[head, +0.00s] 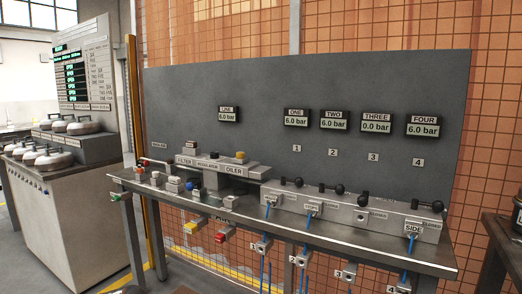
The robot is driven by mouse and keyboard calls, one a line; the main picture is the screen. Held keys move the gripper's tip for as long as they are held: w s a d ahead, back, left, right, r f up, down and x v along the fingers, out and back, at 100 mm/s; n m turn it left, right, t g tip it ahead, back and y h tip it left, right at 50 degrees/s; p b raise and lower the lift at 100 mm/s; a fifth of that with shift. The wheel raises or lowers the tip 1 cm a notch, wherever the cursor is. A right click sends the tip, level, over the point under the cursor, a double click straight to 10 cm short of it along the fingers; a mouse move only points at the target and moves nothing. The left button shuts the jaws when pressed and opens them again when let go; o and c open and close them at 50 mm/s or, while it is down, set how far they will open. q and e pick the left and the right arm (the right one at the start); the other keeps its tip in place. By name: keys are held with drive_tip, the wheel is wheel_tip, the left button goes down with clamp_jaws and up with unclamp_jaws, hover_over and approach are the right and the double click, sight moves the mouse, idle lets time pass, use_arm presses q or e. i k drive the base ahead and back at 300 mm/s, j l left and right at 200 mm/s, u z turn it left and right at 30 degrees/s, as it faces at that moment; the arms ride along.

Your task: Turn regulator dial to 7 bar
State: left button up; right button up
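A grey air-treatment unit stands on the bench's left half, with blocks labelled FILTER, REGULATOR and OILER. The regulator block (210,179) is the middle one; its dial is too small to make out clearly. The LINE display (228,114) on the dark panel above reads 6.0 bar. Neither of my grippers is in view.
Displays ONE (296,117), TWO (334,120) and FOUR (424,126) read 6.0 bar; THREE (376,122) reads 0.0 bar. A grey manifold (340,208) with black-knobbed levers and blue hoses fills the bench's right. Small coloured fittings lie at the bench's left front.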

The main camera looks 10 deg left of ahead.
sight(213, 154)
drive_tip(key=i+j+z, duration=0.1)
drive_tip(key=j+z, duration=0.9)
drive_tip(key=z, duration=0.15)
drive_tip(key=j+z, duration=0.1)
drive_tip(key=j, duration=0.35)
drive_tip(key=k+j+z, duration=0.1)
drive_tip(key=j, duration=0.75)
drive_tip(key=k+j+z, duration=0.15)
drive_tip(key=j, duration=0.25)
drive_tip(key=k+j+z, duration=0.1)
drive_tip(key=j, duration=0.3)
drive_tip(key=k+j+z, duration=0.1)
drive_tip(key=j, duration=0.3)
drive_tip(key=k+j+z, duration=0.1)
drive_tip(key=j, duration=0.3)
